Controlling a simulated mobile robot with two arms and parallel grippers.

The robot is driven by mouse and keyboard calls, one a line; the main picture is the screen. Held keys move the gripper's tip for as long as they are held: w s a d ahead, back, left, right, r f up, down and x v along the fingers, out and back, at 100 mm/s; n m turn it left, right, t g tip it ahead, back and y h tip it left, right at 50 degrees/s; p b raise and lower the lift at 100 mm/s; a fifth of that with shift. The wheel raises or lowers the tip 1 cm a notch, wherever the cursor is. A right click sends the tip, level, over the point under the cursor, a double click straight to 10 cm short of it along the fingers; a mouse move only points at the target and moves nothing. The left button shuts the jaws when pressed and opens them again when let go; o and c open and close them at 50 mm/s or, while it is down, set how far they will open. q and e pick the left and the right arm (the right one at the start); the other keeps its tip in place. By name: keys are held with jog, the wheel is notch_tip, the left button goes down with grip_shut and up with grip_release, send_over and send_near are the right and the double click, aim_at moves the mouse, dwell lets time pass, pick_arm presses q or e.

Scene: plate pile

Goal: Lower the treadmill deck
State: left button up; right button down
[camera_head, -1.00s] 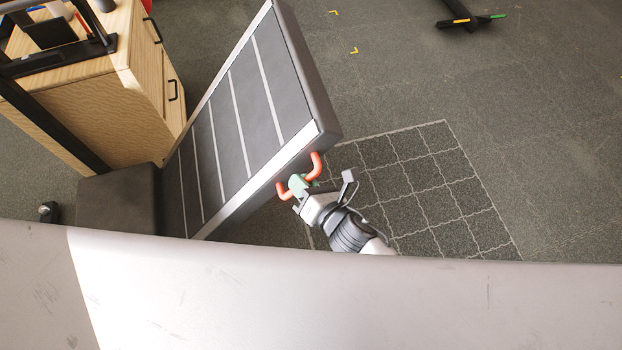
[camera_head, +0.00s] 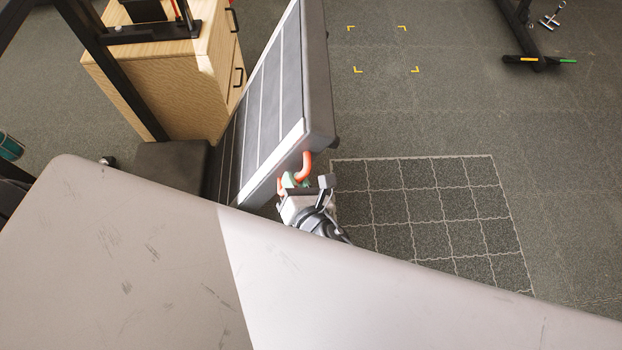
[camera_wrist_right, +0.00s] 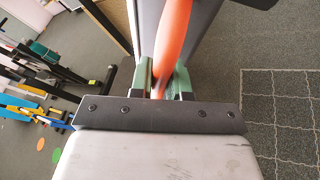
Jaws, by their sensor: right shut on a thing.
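The treadmill deck (camera_head: 270,95) is raised and tilted in the head view, with its dark belt side facing left and its end towards me. An orange-red handle (camera_head: 304,166) sticks out from its end. My right gripper (camera_head: 290,184) is at the handle, and its green fingers are shut on it. In the right wrist view the handle (camera_wrist_right: 173,45) runs up from between the green fingers (camera_wrist_right: 162,78). The treadmill's dark base (camera_head: 168,170) is left of the deck. My left gripper is not in view.
A wooden cabinet (camera_head: 185,85) stands close behind and left of the deck. A marked grid area (camera_head: 430,215) lies on the floor right of the deck and is clear. Black equipment legs (camera_head: 530,45) stand at the far right. My own pale body covers the bottom of the head view.

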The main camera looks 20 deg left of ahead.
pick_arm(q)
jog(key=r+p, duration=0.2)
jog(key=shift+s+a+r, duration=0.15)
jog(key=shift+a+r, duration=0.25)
pick_arm(e)
jog(key=s+a+r, duration=0.2)
jog(key=a+r, duration=0.1)
jog(key=a, duration=0.2)
jog(key=shift+a+n+h, duration=0.3)
jog(key=shift+a+n, duration=0.05)
jog(key=shift+n, duration=0.05)
jog(key=c, duration=1.1)
grip_release()
